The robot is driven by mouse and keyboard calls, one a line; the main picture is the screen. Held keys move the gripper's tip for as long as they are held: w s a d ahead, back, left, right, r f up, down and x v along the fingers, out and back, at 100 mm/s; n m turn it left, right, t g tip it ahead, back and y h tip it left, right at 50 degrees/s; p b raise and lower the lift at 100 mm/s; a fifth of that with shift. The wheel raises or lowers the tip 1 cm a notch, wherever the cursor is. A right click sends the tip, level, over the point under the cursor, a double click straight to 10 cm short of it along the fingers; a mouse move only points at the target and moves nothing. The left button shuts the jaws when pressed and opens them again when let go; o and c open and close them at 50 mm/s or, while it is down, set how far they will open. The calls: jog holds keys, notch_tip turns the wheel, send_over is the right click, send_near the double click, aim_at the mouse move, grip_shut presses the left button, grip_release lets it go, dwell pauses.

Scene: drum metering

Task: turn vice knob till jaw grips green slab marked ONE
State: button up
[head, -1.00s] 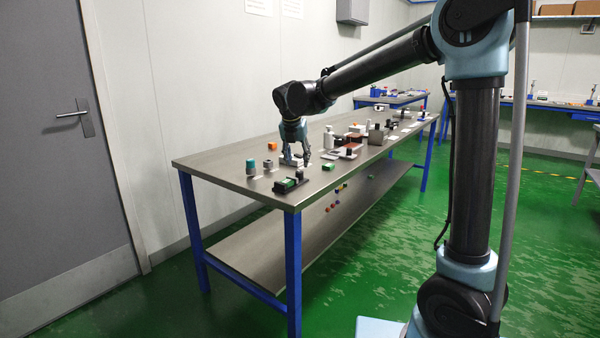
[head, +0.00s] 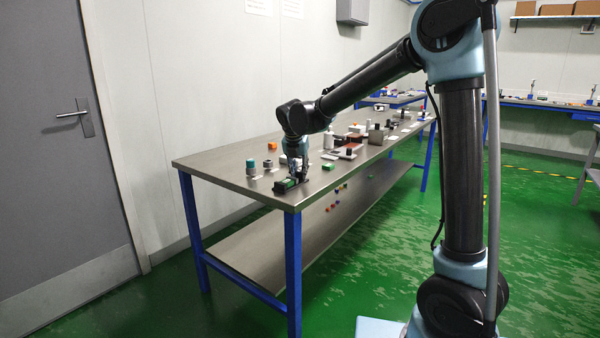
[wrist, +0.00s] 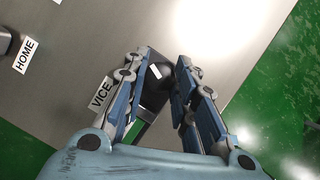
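The black vice (head: 282,188) sits near the front corner of the bench, with a green slab (head: 290,183) lying in it. Any marking on the slab is too small to read. My gripper (head: 298,174) points down over the knob end of the vice. In the wrist view, my two fingers (wrist: 165,68) stand apart on either side of a dark rounded part, likely the knob (wrist: 154,78). I see no clear contact on it. The fingers hide much of the vice, and the jaw's contact with the slab cannot be made out.
A VICE label (wrist: 101,93) lies left of my fingers, and a HOME label (wrist: 25,55) is farther left. A teal-topped cylinder (head: 251,167) and a loose green block (head: 328,167) stand nearby. Several other items crowd the bench (head: 225,158) farther back.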

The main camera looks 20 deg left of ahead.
jog(key=shift+c, duration=0.2)
jog(key=m+h, duration=0.1)
jog(key=m, duration=0.3)
jog(key=shift+a+m+h, duration=0.15)
jog(key=shift+m+h, duration=0.25)
jog(key=m, duration=0.2)
jog(key=m+g+h, duration=0.1)
jog(key=m, duration=0.2)
jog(key=shift+w+a+g+h, duration=0.1)
jog(key=shift+w+g+h, duration=0.05)
jog(key=shift+g+h, duration=0.15)
jog(key=shift+m, duration=0.4)
jog(key=o, duration=1.1)
jog(key=shift+c, duration=0.2)
jog(key=v, duration=1.2)
